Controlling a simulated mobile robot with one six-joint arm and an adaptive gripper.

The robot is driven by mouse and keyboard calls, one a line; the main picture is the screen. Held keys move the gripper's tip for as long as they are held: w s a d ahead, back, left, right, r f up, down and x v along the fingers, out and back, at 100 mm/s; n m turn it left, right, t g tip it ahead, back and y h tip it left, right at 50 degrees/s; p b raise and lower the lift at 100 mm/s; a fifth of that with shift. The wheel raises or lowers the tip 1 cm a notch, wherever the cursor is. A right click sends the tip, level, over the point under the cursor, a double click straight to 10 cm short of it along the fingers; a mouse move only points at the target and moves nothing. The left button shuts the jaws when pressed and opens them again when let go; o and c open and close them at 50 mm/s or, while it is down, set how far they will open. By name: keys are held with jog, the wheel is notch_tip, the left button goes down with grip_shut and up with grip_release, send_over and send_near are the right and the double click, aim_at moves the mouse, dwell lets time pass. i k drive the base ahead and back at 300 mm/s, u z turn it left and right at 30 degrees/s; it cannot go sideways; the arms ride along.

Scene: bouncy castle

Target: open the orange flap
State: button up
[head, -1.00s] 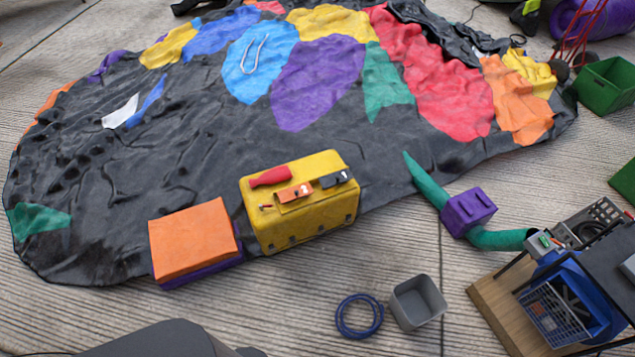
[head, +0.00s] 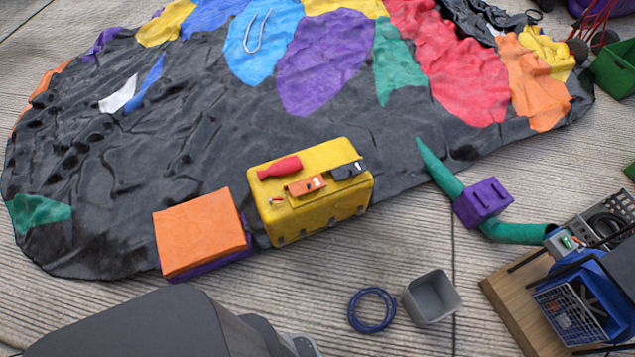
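The orange flap (head: 201,233) is a square orange panel lying flat as the top of a low purple box (head: 212,265). It rests at the near edge of the dark, deflated castle sheet and looks closed. A dark grey rounded part of my own arm (head: 150,325) fills the bottom left, in front of the flap and apart from it in the picture. My gripper's fingers are not in view; only a small light grey piece of the arm shows at the bottom edge.
A yellow box (head: 330,212) with tools on top stands just right of the flap. A blue coil (head: 372,310) and grey bin (head: 432,298) lie on the floor. A green tube with a purple block (head: 482,203) and a blower (head: 580,290) are at right. The grey castle sheet (head: 200,130) spreads behind.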

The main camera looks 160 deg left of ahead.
aim_at(304, 187)
jog(key=u, duration=2.05)
jog(key=i, duration=0.05)
jog(key=u, duration=2.8)
